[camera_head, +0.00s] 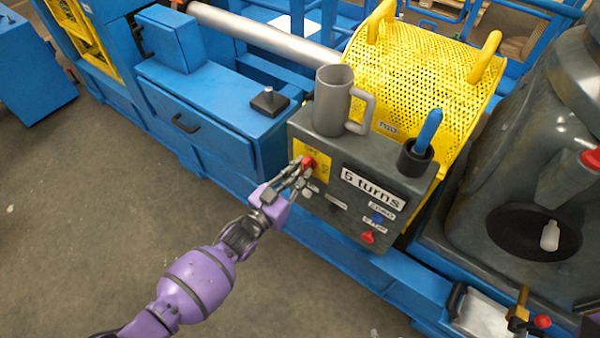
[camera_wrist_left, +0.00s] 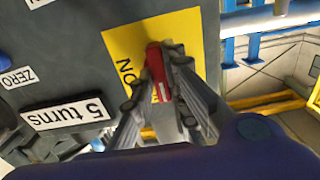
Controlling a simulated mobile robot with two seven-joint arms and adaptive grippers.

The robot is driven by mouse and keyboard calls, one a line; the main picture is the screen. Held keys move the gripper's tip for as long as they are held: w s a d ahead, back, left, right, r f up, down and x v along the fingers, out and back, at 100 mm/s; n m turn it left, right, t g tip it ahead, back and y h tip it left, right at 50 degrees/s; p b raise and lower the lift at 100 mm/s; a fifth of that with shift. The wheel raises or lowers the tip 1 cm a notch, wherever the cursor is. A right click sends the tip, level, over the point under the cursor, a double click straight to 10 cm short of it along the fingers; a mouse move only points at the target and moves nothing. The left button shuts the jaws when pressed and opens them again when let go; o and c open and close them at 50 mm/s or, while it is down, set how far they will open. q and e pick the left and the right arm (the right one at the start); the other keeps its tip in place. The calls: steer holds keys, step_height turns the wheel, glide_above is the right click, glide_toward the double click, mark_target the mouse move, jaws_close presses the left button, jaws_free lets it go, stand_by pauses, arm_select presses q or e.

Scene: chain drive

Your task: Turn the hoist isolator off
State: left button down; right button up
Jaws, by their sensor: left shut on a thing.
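The hoist isolator is a red handle (camera_head: 308,163) on a yellow plate (camera_head: 322,171), on the front of a dark grey control box (camera_head: 380,205). My left gripper (camera_head: 303,168) is at the plate with its fingers on either side of the red handle, shut on it. In the left wrist view the red handle (camera_wrist_left: 158,72) lies between the two fingers (camera_wrist_left: 160,85). The word ON shows on the yellow plate (camera_wrist_left: 125,45) beside the handle. Part of the plate is hidden by the fingers. My right gripper is not in view.
A grey mug (camera_head: 330,105) and a dark cup (camera_head: 414,160) with a blue-handled tool stand on the box. A "5 turns" label (camera_head: 372,189), a blue button and a red knob (camera_head: 367,237) are right of the handle. A yellow perforated guard (camera_head: 415,75) stands behind. Open floor lies left.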

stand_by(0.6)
arm_select(q)
steer(key=c, duration=1.7)
jaws_free()
steer(key=v, duration=1.2)
